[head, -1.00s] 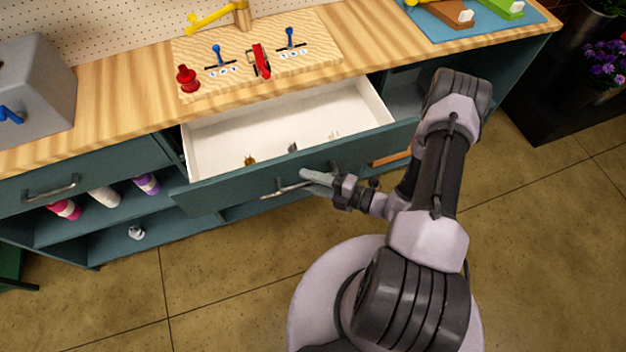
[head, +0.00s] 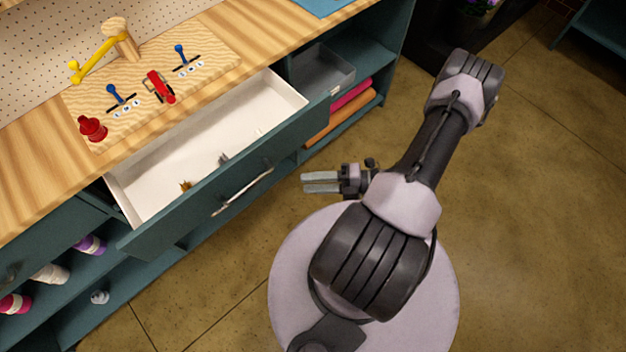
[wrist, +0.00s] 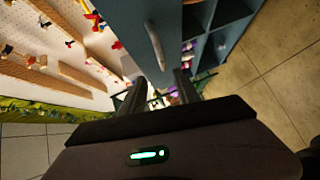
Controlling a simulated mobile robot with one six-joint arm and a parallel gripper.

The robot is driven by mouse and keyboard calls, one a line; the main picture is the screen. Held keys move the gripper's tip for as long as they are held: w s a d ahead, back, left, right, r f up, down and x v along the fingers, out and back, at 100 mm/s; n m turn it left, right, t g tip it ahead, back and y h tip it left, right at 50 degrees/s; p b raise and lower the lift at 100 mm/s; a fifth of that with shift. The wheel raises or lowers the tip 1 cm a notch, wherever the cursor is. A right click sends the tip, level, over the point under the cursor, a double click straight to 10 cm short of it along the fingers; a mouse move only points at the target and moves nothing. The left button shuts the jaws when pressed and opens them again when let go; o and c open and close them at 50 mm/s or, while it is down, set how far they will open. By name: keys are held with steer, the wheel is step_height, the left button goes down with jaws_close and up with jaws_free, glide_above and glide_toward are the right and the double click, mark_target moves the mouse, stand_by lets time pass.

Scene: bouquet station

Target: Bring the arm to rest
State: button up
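My gripper (head: 321,182) is over the floor to the right of the open drawer, apart from the drawer front and its handle. In the wrist view my gripper (wrist: 160,88) shows two dark fingers with a gap between them and nothing held. My arm is folded above my round base. The white-lined drawer (head: 150,195) is pulled out, with a few small items inside. Its metal handle (head: 243,192) is free, and the handle also shows ahead of the fingers in the wrist view (wrist: 155,45).
The wooden counter (head: 35,195) carries a board with blue and red levers (head: 160,86), a red knob (head: 92,127) and a yellow arm on a post. A grey bin (head: 322,76) sits in the open shelf on the right. Floor is clear right of my base.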

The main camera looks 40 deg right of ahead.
stand_by(0.4)
steer(key=w+a+r+n+g+h+b, duration=0.1)
steer(key=w+a+r+n+g, duration=0.15)
steer(key=r+n, duration=0.4)
steer(key=w+a+r+n+g+h, duration=0.1)
steer(key=r+n+g, duration=0.35)
steer(key=n, duration=0.35)
steer(key=w+a+r+n+g+h+b, duration=0.1)
steer(key=a+r+n+g, duration=0.15)
steer(key=r+n, duration=0.45)
steer(key=s+a+r+n+t+h, duration=0.2)
steer(key=a+r+n, duration=0.3)
steer(key=n, duration=0.5)
steer(key=s+a+r+n+t+h+b, duration=0.1)
steer(key=s+a+r+n+h, duration=0.3)
steer(key=r+n, duration=0.6)
steer(key=shift+a+r+n+t+h, duration=0.25)
steer(key=shift+a+n+t+h, duration=0.2)
steer(key=shift+a, duration=0.3)
